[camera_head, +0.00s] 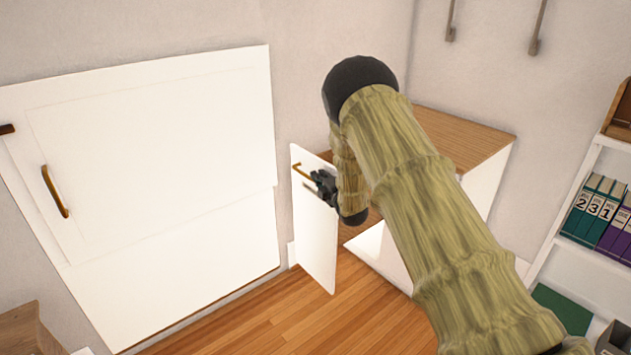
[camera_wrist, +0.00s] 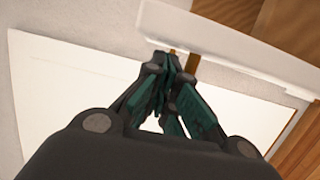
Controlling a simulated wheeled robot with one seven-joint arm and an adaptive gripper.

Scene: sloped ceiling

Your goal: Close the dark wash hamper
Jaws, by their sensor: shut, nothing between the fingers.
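No dark wash hamper can be made out in either view. A white cabinet with a wooden top (camera_head: 480,135) stands in the corner, and its white door (camera_head: 316,240) is swung open to the left. The door has a small brass handle (camera_head: 301,172), which also shows in the wrist view (camera_wrist: 193,68). My gripper (camera_head: 318,184) is shut and empty at the door's upper part, close beside the handle. In the wrist view its fingertips (camera_wrist: 167,62) are at the door's edge; I cannot tell whether they touch it. My arm hides part of the cabinet.
A large white wall panel (camera_head: 160,140) with a brass handle (camera_head: 54,192) is at the left. A white shelf (camera_head: 590,180) with binders (camera_head: 590,210) stands at the right. A wooden piece (camera_head: 25,330) is at the lower left. Wooden floor (camera_head: 240,325) lies clear before the door.

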